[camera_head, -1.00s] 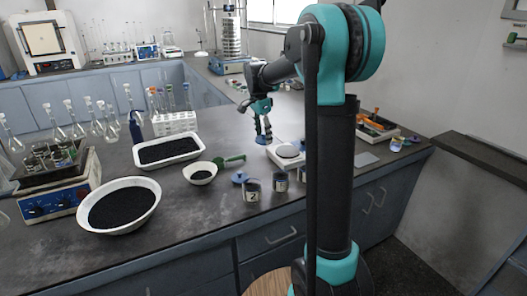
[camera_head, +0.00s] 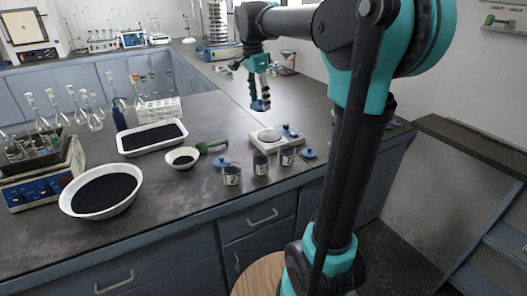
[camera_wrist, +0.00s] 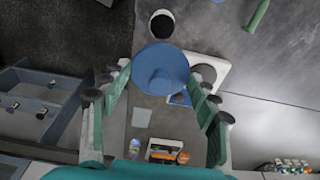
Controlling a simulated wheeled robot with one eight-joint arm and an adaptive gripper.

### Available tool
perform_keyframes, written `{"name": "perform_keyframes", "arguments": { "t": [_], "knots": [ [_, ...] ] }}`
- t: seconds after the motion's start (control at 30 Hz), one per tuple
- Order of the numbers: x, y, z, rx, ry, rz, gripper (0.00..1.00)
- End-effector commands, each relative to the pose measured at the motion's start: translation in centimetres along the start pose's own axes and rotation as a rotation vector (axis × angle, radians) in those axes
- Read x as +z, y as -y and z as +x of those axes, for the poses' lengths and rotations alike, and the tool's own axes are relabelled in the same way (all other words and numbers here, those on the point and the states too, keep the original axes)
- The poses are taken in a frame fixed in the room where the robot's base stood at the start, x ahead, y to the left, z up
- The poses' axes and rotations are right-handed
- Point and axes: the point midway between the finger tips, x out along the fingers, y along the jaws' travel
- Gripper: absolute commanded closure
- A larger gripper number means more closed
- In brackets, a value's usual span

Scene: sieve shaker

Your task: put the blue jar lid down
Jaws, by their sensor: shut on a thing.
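My gripper (camera_head: 259,92) is shut on a blue jar lid (camera_wrist: 160,70), which sits between the two fingers in the wrist view. In the head view the held lid (camera_head: 260,105) is in the air above the bench, behind the balance. Three small jars (camera_head: 232,175) (camera_head: 260,166) (camera_head: 287,157) stand in a row near the bench's front edge. One blue lid (camera_head: 221,162) lies beside the left jar, and another (camera_head: 308,154) lies right of the right jar. In the wrist view one open jar with dark contents (camera_wrist: 161,24) shows beyond the held lid.
The white balance (camera_head: 272,142) stands behind the jars, with a small blue item (camera_head: 287,129) at its right. A green scoop (camera_head: 212,146), a small bowl (camera_head: 183,158), a white tray (camera_head: 152,138) and a large bowl (camera_head: 103,193) stand left. Bare bench (camera_head: 225,112) lies left of the gripper.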

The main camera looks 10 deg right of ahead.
Motion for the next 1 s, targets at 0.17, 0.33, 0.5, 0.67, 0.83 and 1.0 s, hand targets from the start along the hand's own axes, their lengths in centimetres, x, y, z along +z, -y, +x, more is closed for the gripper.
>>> {"name": "perform_keyframes", "arguments": {
  "t": [0.17, 0.33, 0.5, 0.67, 0.83, 1.0],
  "knots": [
    [0.5, 0.0, 4.4, 0.000, 0.000, 0.000, 0.59],
    [1.0, 0.1, 8.5, 0.000, 0.000, 0.000, 0.59],
    [1.5, 0.1, 12.2, 0.000, 0.000, 0.000, 0.59],
    [1.7, 0.0, 14.1, 0.000, 0.000, 0.000, 0.59],
    [1.9, 0.0, 15.5, 0.000, 0.000, 0.000, 0.59],
    [2.1, 0.1, 17.7, 0.000, 0.000, 0.000, 0.59]
  ]
}}
